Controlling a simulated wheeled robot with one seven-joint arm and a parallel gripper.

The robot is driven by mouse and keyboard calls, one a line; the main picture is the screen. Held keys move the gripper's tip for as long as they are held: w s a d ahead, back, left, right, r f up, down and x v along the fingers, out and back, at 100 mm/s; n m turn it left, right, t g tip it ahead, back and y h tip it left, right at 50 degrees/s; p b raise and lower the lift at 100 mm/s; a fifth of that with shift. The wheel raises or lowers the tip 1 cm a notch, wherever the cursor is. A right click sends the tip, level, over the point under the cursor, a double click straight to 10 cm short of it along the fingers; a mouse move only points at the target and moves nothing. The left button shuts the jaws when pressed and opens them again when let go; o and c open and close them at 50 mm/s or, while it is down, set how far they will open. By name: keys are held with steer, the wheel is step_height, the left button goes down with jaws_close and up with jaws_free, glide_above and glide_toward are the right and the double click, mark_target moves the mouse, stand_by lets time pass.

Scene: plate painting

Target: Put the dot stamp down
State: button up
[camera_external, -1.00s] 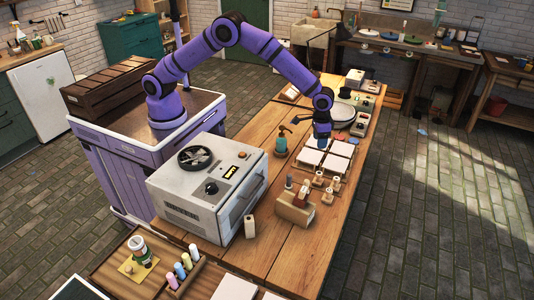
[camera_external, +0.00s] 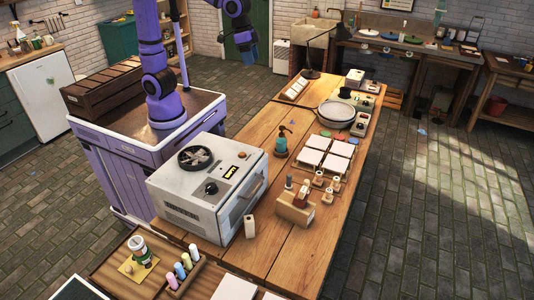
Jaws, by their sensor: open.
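My gripper (camera_external: 248,50) is raised high at the top, well away from the table, and open with nothing seen in it. Several small wooden-based stamps (camera_external: 318,180) stand on the wooden table, in front of the white square tiles. I cannot tell which of them is the dot stamp at this size. A wooden block (camera_external: 296,208) with a few upright handled tools stands to their left.
White square tiles (camera_external: 335,163) lie in a group on the table (camera_external: 275,245). A teal pump bottle (camera_external: 281,140), a round pale wheel (camera_external: 336,113) and a grey kiln-like box (camera_external: 205,190) stand around them. The front-right tabletop is clear.

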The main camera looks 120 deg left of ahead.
steer(key=s+d+m+t, duration=0.2)
steer(key=s, duration=2.4)
steer(key=shift+s+d+f+m, duration=0.2)
steer(key=shift+s+f+m, duration=0.05)
steer(key=shift+f+m, duration=0.15)
